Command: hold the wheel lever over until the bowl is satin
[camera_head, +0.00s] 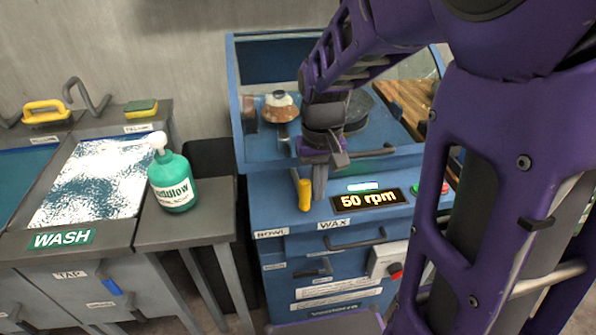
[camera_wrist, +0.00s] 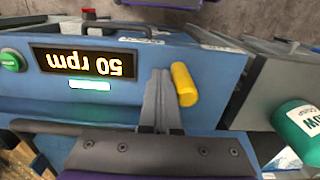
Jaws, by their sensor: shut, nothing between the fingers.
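The wheel lever, a yellow handle (camera_head: 304,194), stands on the front of the blue machine (camera_head: 262,190). It also shows in the wrist view (camera_wrist: 184,84). My gripper (camera_head: 319,200) is shut and empty, its fingers pointing down just right of the lever; in the wrist view the fingertips (camera_wrist: 161,76) lie close beside it. I cannot tell if they touch. The display (camera_head: 368,199) reads 50 rpm, with a green bar above it. A brown, white-topped round piece (camera_head: 280,106), perhaps the bowl, sits inside the hooded cabinet; its finish is unclear. My arm hides part of the cabinet.
A green bottle (camera_head: 173,181) stands on the grey bench left of the machine. A white-and-blue WASH panel (camera_head: 95,180), a yellow-handled tool (camera_head: 46,113) and a sponge (camera_head: 141,107) are farther left. A red button (camera_head: 396,270) is low on the machine's front.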

